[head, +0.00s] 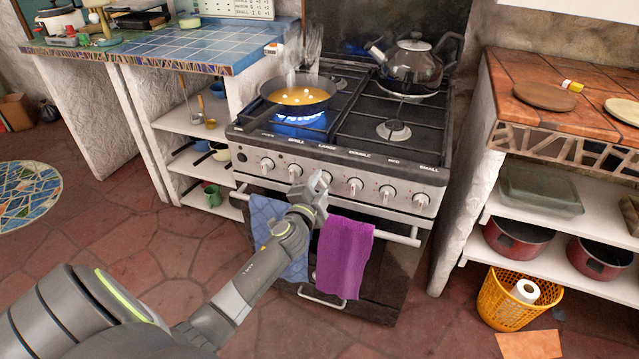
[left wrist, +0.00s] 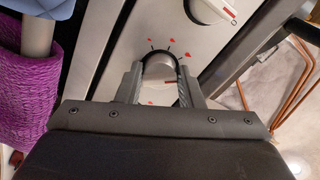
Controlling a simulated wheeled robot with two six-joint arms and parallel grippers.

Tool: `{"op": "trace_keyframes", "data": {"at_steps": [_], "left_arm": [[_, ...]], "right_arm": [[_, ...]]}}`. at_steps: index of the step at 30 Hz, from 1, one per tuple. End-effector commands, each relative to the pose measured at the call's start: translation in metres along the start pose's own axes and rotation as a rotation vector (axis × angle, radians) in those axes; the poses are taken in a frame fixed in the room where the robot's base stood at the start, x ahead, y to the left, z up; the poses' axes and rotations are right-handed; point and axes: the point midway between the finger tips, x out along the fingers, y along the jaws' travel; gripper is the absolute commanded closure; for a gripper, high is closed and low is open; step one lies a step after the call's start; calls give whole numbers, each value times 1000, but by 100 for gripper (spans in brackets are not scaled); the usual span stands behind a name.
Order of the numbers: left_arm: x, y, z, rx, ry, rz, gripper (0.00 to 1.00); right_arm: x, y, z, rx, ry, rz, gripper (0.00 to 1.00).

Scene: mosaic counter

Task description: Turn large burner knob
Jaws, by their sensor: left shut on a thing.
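The large burner knob (head: 326,176) is the third from the left on the stove's front panel, under the label LARGE. My left gripper (head: 321,182) reaches it from the front and covers much of it in the head view. In the left wrist view the round silver knob (left wrist: 160,72) sits between the two fingers of the left gripper (left wrist: 159,85), which is shut on it. Red marks ring the knob on the panel, and a red line shows near its lower right. My right gripper is not in view.
A pan (head: 297,95) of orange food steams over a lit blue flame (head: 300,119). A kettle (head: 411,61) stands at the back right. Blue (head: 268,225) and purple (head: 344,255) towels hang on the oven rail below the knobs. Neighbouring knobs (head: 355,186) sit close by.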

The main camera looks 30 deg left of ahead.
Motion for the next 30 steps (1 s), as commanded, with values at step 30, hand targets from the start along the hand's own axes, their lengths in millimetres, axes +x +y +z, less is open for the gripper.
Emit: {"op": "trace_keyframes", "data": {"at_steps": [30], "left_arm": [[0, 0, 0, 648, 0, 3, 89]], "right_arm": [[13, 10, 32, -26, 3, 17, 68]]}}
